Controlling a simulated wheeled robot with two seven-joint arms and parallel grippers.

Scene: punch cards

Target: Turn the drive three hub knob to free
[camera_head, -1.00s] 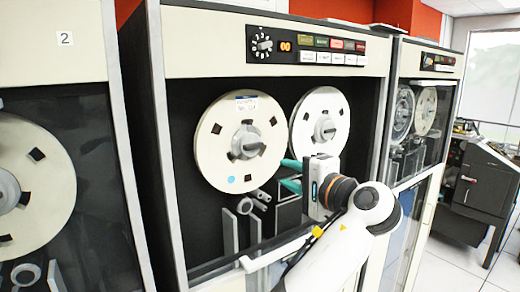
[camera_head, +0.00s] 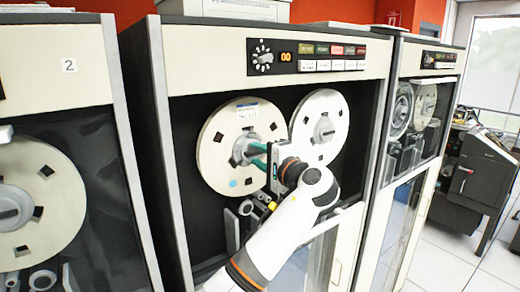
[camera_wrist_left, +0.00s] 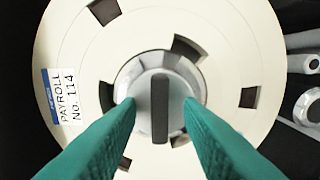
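The middle tape drive cabinet holds a cream left reel (camera_head: 222,165) with a grey hub knob (camera_head: 239,147) at its centre. In the left wrist view, the hub knob (camera_wrist_left: 159,90) shows a dark grip bar standing upright in the picture. The reel (camera_wrist_left: 215,35) has a label reading "PAYROLL No. 114". My left gripper (camera_head: 254,155) is at this reel, in front of the knob. In the wrist view, its green fingers (camera_wrist_left: 159,108) are open, one on each side of the bar, with gaps visible. My right gripper is not in view.
A second reel (camera_head: 319,125) sits right of the first, close to my left arm. A control panel (camera_head: 305,55) with a dial and coloured buttons is above. A cabinet marked 2 (camera_head: 69,65) stands at left, another drive (camera_head: 420,110) at right.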

